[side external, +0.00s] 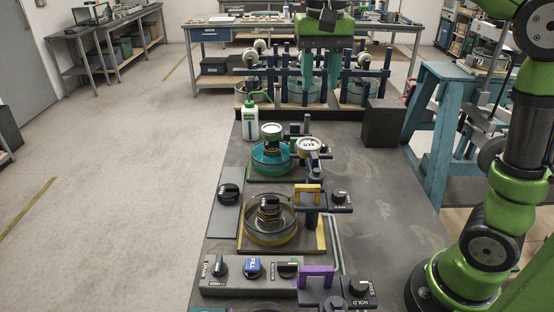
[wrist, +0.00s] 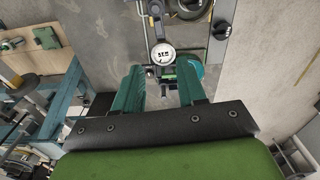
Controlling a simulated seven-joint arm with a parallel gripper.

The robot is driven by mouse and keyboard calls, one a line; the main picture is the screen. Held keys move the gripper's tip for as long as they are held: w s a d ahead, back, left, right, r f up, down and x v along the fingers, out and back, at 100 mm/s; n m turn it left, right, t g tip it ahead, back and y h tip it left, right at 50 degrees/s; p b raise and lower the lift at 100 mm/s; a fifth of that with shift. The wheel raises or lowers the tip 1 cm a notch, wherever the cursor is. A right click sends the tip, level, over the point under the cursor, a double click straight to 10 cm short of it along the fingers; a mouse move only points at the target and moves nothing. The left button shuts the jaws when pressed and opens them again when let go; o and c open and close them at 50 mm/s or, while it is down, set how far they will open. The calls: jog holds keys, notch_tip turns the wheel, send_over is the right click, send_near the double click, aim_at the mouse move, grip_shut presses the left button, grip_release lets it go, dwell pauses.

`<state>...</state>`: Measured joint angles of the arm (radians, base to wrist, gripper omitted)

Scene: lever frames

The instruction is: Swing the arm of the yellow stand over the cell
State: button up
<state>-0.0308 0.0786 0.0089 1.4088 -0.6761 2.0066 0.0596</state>
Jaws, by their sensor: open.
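The yellow stand (side external: 308,192) is on the bench right of the middle dish. Its yellow handle piece tops a dark post beside a round grey cell (side external: 270,238) on a yellow-edged base. A black knobbed piece sits in the middle of the cell. The yellow handle appears beside the cell's right rim, not over its centre. My gripper (side external: 320,78) is at the far end of the bench, well behind the yellow stand, with teal fingers pointing down. In the wrist view my gripper (wrist: 161,82) is open and empty, with a white dial gauge (wrist: 163,54) ahead between its fingers.
A teal dish (side external: 272,160) with dials stands behind the yellow stand, and a purple handle (side external: 317,272) in front. A row of blue posts (side external: 290,78) surrounds my gripper at the back. A white bottle (side external: 250,120) and black box (side external: 382,124) stand nearby. The right bench strip is clear.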

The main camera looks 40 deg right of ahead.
aim_at(314, 155)
jog(key=f, duration=1.7)
jog(key=shift+s+a, duration=0.1)
jog(key=shift+s, duration=0.1)
grip_shut()
